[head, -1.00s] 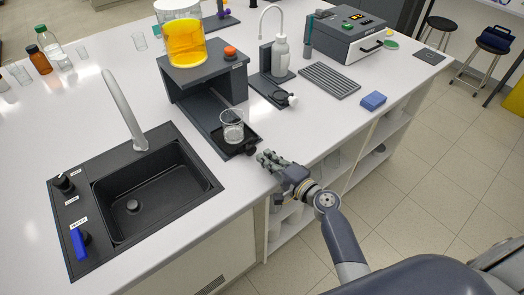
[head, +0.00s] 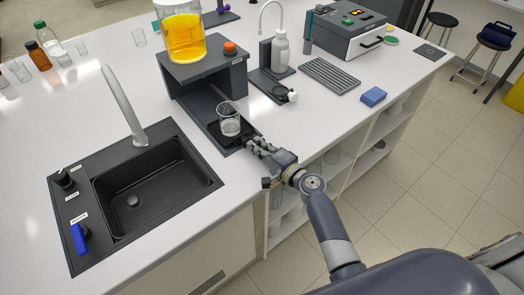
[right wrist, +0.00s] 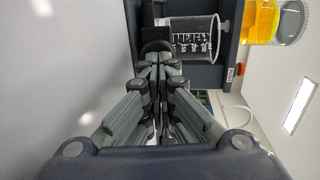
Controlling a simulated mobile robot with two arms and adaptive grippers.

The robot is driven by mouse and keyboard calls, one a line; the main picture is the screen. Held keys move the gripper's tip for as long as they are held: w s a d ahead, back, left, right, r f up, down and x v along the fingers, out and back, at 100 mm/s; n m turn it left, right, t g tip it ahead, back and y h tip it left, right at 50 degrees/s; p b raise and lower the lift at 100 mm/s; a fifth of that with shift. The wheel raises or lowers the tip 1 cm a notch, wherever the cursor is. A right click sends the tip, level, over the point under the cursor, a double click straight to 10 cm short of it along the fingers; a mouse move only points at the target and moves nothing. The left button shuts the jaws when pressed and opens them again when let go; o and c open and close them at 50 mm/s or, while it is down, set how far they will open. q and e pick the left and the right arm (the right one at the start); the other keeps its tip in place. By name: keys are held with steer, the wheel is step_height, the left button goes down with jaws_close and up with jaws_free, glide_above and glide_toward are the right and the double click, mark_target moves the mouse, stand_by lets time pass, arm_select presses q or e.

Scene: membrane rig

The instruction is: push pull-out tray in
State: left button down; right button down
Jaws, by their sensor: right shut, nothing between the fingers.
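The dark pull-out tray (head: 219,138) sticks out at the front foot of the dark membrane rig (head: 208,80). A clear glass beaker (head: 229,119) stands upright on it; the beaker also shows in the right wrist view (right wrist: 192,38), with white graduation marks. My right gripper (head: 253,145) is shut and empty, with its fingertips up against the tray's front. The gripper partly hides the knob in the head view. My left gripper is not in view.
A glass vessel of orange liquid (head: 184,38) stands on top of the rig. A sink (head: 135,190) lies to the left. A wash bottle (head: 281,55), a grooved mat (head: 330,77) and a blue sponge (head: 373,96) are to the right. The bench edge runs below my gripper.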

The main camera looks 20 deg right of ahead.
steer(key=b+x, duration=0.2)
steer(key=x, duration=0.2)
steer(key=r+b+x, duration=0.1)
steer(key=b+x, duration=0.1)
steer(key=x, duration=0.3)
steer(key=b+x, duration=0.2)
steer(key=x, duration=0.3)
steer(key=shift+w+r, duration=0.3)
steer(key=shift+w, duration=0.05)
steer(key=shift+w+a+b, duration=0.15)
steer(key=shift+w+b, duration=0.1)
steer(key=shift+b, duration=0.1)
steer(key=shift+r, duration=0.3)
steer(key=shift+r, duration=0.1)
